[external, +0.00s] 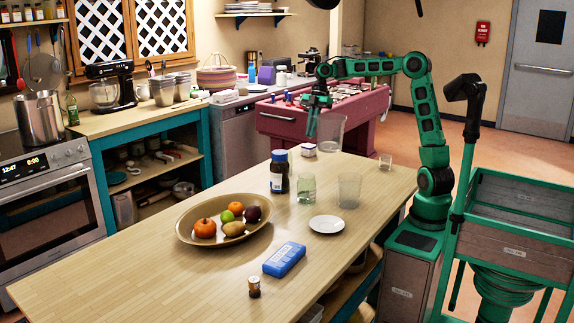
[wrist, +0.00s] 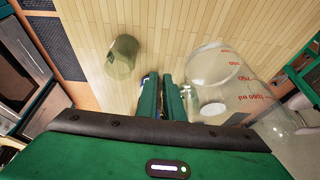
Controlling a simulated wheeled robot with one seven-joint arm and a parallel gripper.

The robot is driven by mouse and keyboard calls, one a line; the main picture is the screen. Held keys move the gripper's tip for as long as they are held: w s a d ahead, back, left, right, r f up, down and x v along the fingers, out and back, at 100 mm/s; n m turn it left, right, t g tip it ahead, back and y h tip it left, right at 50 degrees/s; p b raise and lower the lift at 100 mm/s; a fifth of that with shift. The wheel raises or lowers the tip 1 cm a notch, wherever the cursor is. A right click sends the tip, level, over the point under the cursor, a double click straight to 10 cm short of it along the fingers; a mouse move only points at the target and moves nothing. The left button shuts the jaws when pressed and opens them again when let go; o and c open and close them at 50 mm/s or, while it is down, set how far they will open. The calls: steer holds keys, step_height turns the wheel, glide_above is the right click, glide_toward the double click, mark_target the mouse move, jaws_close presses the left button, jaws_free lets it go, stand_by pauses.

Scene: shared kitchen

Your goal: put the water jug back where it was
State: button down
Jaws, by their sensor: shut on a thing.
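The water jug is a clear, see-through vessel (external: 331,134) near the far end of the wooden counter in the external view. In the wrist view the jug (wrist: 225,75) fills the right side, with red measuring marks on its wall. My gripper (external: 312,130) points downward at the jug's left side. In the wrist view my gripper (wrist: 160,90) has its two green fingers close together beside the jug. It is shut on the jug, probably by its handle, which the fingers hide. I cannot tell whether the jug's base touches the counter.
A greenish glass (external: 306,188), clear glass (external: 348,191), dark blue-capped jar (external: 279,172), white plate (external: 327,224) and small box (external: 308,150) stand nearby. A small glass (external: 385,161) is at the right edge. The fruit bowl (external: 183,238) is left; the front-left counter is clear.

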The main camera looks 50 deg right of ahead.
steer(key=shift+m, duration=0.3)
steer(key=shift+w+d+f, duration=0.25)
steer(key=shift+d+f, duration=2)
steer(key=shift+d, duration=0.15)
steer(key=shift+w+d+f, duration=0.2)
steer(key=shift+d+f, duration=2)
steer(key=shift+d, duration=0.2)
steer(key=shift+w+d+f, duration=0.25)
steer(key=shift+d+f, duration=2)
steer(key=shift+d, duration=0.15)
steer(key=c, duration=1.9)
jaws_free()
steer(key=v, duration=1.2)
steer(key=shift+s, duration=0.15)
